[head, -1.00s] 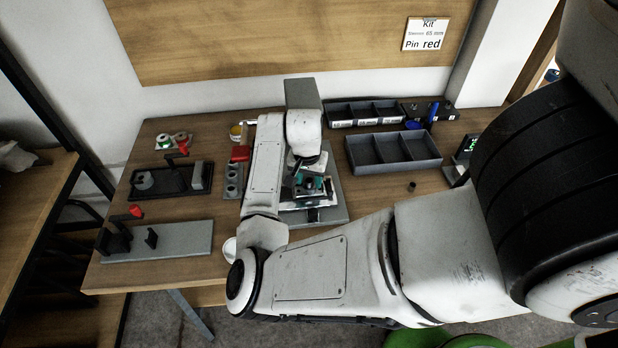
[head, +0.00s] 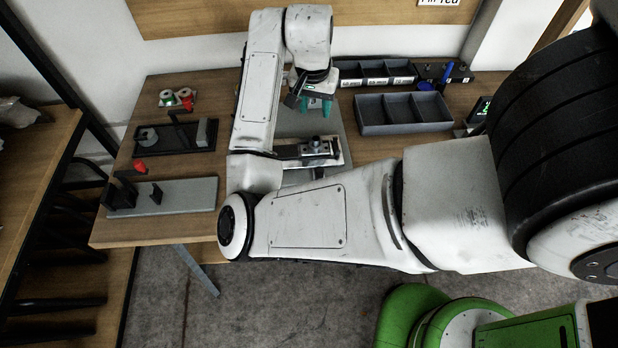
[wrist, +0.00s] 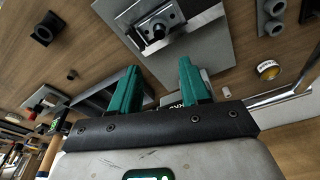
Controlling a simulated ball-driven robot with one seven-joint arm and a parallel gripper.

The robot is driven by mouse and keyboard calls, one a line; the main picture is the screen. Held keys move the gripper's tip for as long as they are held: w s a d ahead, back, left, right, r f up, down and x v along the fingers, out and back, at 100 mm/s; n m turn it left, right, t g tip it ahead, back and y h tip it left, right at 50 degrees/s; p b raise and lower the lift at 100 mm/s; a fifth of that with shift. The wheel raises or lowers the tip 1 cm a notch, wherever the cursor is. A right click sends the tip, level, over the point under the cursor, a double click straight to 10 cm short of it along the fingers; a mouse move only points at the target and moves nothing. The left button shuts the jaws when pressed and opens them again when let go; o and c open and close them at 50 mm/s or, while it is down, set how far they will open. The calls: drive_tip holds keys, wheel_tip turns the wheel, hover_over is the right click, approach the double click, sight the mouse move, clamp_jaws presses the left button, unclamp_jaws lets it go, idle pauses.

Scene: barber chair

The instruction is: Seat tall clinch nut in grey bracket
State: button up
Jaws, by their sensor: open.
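My gripper (head: 318,106) is raised above the bench, behind the fixture in the head view. Its two teal fingers are spread with nothing between them, as the wrist view (wrist: 158,80) shows. The grey bracket (wrist: 172,16) sits in a clamp-like fixture on a pale plate, beyond the fingertips in the wrist view. A round metallic piece (wrist: 158,31) stands at the bracket and looks like the tall clinch nut. The fixture also shows in the head view with a short dark upright piece (head: 316,146) on it. I cannot tell how deep the nut sits.
A divided grey bin (head: 405,113) stands right of the gripper, with labelled bins (head: 375,71) behind. Black and grey fixtures (head: 175,137) (head: 165,195) with red handles occupy the left. A loose black part (wrist: 46,28) lies on bare wood in the wrist view.

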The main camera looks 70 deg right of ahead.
drive_tip(key=s+a+f+n, duration=0.2)
drive_tip(key=a+f+n, duration=0.3)
drive_tip(key=a, duration=0.4)
drive_tip(key=s+a+f+n+y, duration=0.1)
drive_tip(key=s+a+f+n, duration=0.1)
drive_tip(key=a+f+n, duration=0.3)
drive_tip(key=s+a+f+n+t, duration=0.1)
drive_tip(key=a+f+n, duration=0.4)
drive_tip(key=a, duration=0.8)
drive_tip(key=shift+s+n+y, duration=0.4)
drive_tip(key=shift+s+n, duration=0.25)
drive_tip(key=shift+n, duration=0.35)
